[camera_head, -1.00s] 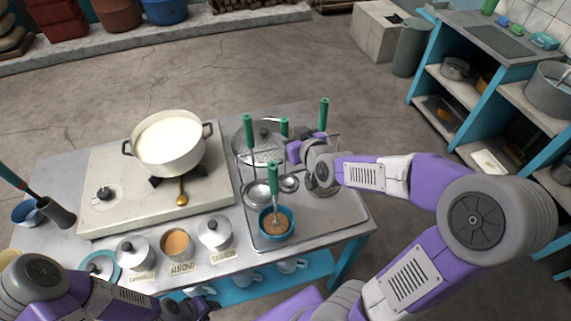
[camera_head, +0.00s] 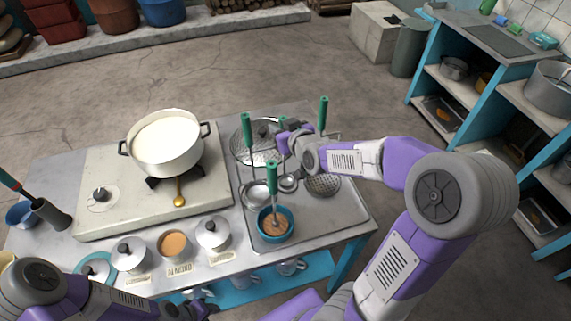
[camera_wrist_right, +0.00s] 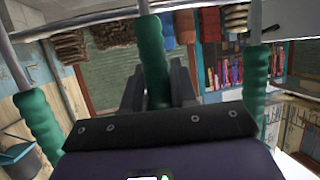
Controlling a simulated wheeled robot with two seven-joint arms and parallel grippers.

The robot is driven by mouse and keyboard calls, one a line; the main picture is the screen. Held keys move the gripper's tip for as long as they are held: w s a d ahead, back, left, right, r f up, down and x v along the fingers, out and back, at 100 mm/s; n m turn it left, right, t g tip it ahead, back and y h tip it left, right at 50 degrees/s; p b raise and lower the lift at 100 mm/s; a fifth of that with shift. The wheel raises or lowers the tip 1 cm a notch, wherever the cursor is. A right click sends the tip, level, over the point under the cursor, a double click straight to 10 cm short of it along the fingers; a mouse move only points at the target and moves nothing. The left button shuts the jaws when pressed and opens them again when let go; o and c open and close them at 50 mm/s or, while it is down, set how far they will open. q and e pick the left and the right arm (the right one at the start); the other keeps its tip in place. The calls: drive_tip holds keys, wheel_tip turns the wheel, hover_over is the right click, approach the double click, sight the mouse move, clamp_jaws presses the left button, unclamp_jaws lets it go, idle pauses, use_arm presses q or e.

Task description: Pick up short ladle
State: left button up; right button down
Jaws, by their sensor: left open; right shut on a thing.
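The short ladle is the middle utensil of the group on the metal tray; its small bowl (camera_head: 287,184) hangs low between a larger ladle (camera_head: 258,193) and a perforated skimmer (camera_head: 322,185). My right gripper (camera_head: 285,140) is shut on its green handle, which is mostly hidden in the head view. In the right wrist view the green handle (camera_wrist_right: 152,55) stands between my two dark fingers, with other green handles on both sides. My left gripper (camera_head: 197,309) is open at the bottom edge, away from the ladle and partly cut off.
A blue bowl (camera_head: 275,236) with a green-handled utensil stands on the tray in front. A pot of milk (camera_head: 167,143) sits on the stove at left. Lidded pots (camera_head: 213,233) line the front edge. A round strainer (camera_head: 243,150) stands behind the ladles.

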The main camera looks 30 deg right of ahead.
drive_tip(key=shift+r, duration=0.1)
drive_tip(key=shift+r+p, duration=0.35)
drive_tip(key=shift+r, duration=0.2)
wheel_tip(320, 180, up, 2)
drive_tip(key=shift+r+p, duration=0.25)
drive_tip(key=shift+p, duration=0.45)
drive_tip(key=b, duration=0.4)
approach(281, 118)
wheel_tip(281, 118, down, 6)
drive_tip(key=s, duration=0.1)
drive_tip(key=s+b, duration=0.3)
drive_tip(key=s, duration=0.3)
drive_tip(key=shift+s+r, duration=0.3)
drive_tip(key=shift+r, duration=0.15)
